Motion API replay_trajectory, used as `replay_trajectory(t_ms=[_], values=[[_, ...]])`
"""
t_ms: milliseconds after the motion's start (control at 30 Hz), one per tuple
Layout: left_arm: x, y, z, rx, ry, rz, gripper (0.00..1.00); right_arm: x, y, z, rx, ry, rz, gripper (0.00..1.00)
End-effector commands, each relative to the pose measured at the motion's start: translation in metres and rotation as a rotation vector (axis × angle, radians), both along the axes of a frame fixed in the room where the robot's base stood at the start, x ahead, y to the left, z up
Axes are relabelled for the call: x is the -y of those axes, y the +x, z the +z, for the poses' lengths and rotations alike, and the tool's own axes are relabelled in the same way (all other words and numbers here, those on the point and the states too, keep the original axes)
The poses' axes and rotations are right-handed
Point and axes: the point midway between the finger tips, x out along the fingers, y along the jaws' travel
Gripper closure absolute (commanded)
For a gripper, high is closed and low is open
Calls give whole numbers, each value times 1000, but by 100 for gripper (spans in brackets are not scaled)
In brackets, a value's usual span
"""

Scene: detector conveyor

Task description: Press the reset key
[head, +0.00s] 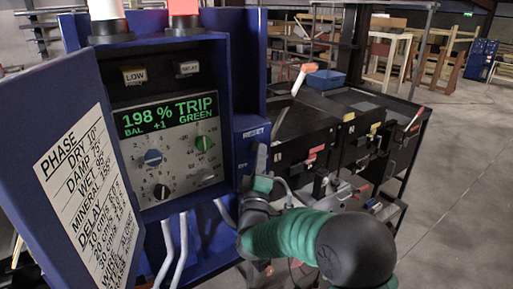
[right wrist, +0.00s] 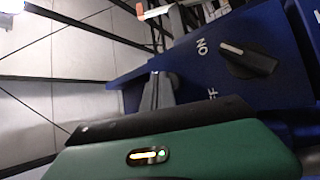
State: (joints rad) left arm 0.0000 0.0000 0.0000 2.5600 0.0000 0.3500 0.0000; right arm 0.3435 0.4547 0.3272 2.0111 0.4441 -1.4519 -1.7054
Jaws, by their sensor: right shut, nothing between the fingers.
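The blue detector cabinet (head: 238,60) carries a RESET label (head: 257,132) on a blue side box (head: 246,124). My right gripper (head: 262,158) is shut and empty, its fingertips just below that label. The reset key itself is not distinguishable there; the fingers cover that part of the box. I cannot tell whether they touch it. In the right wrist view, the grey fingers (right wrist: 157,88) are in front of a blue panel edge. A black rotary knob (right wrist: 247,60) with ON and partly hidden OFF lettering is to their right. My left gripper is out of view.
The display (head: 163,115) reads 198 % TRIP, BAL +1 GREEN. Dials sit below it. The open door (head: 50,120) bears a white settings sheet (head: 90,195). A white lamp (head: 106,10) and red lamp (head: 183,8) stand on top. A black conveyor frame (head: 335,133) is to the right.

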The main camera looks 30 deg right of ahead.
Motion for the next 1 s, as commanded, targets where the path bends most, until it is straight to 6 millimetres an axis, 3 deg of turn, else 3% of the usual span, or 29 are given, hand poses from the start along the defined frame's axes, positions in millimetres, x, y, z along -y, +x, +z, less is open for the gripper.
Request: replay_trajectory(t_ms=[1000], values=[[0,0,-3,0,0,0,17,-1,10,0,-1,0,0,100]])
